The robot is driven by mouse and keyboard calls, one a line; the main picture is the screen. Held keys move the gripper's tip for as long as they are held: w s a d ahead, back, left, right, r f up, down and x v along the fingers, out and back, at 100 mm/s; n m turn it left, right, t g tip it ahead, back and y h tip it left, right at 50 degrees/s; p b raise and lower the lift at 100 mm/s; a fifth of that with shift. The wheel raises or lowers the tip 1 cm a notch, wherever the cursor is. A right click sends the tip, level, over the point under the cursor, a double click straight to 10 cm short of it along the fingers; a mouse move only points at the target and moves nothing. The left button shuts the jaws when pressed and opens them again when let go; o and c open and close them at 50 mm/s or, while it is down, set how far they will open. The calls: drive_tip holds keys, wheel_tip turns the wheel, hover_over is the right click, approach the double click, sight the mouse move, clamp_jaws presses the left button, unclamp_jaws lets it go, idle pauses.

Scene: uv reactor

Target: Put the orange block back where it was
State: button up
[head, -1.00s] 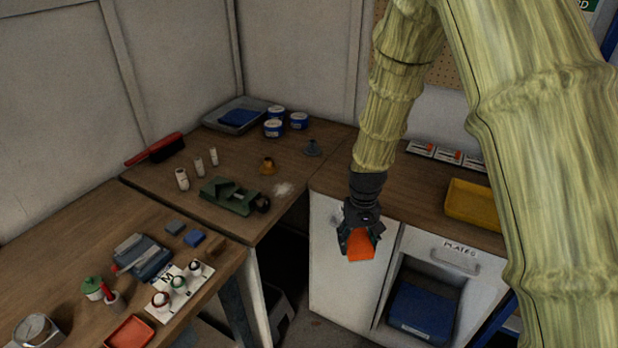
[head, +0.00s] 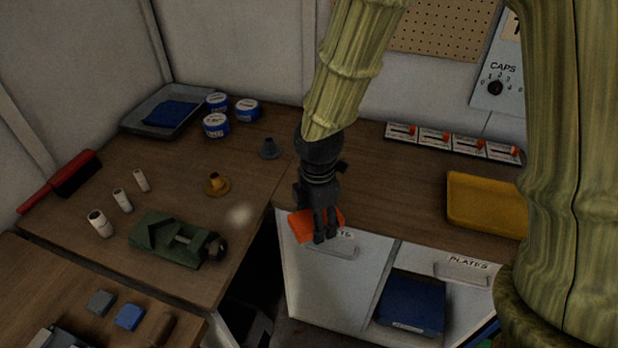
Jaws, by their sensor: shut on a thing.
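The orange block (head: 302,226) is in my gripper (head: 322,232), in the middle of the head view. My gripper points down and is shut on the block. The block appears in front of the white cabinet front, near the front edge of the wooden counter; its exact height is hard to tell. The fingers hide part of it. A grey block (head: 101,302) and a blue block (head: 129,317) lie side by side on the near left bench.
A green vise (head: 165,238), white tubes (head: 121,200), a brass cone (head: 216,184) and a grey cone (head: 269,149) stand on the left counter. A yellow tray (head: 485,204) sits on the right counter. Bare wood lies between my gripper and the tray.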

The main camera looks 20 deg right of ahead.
drive_tip(key=shift+w+d+r, duration=0.1)
drive_tip(key=shift+w+r, duration=0.05)
drive_tip(key=shift+w, duration=0.25)
drive_tip(key=w+d+p, duration=0.1)
drive_tip(key=w, duration=0.3)
drive_tip(key=w+d+f+p, duration=0.1)
drive_tip(key=w+p, duration=0.1)
drive_tip(key=w, duration=0.3)
drive_tip(key=w+d+p, duration=0.1)
drive_tip(key=w+d, duration=0.1)
drive_tip(key=w, duration=0.3)
drive_tip(key=shift+w+f+p, duration=0.25)
drive_tip(key=shift+f+p, duration=0.05)
drive_tip(key=shift+p, duration=0.05)
drive_tip(key=shift+f+p, duration=0.8)
drive_tip(key=shift+f, duration=0.95)
drive_tip(key=shift+f, duration=0.1)
drive_tip(key=o, duration=1.3)
drive_tip(key=shift+c, duration=0.2)
wheel_tip(320, 180, up, 12)
drive_tip(key=b, duration=0.3)
drive_tip(key=shift+b, duration=0.3)
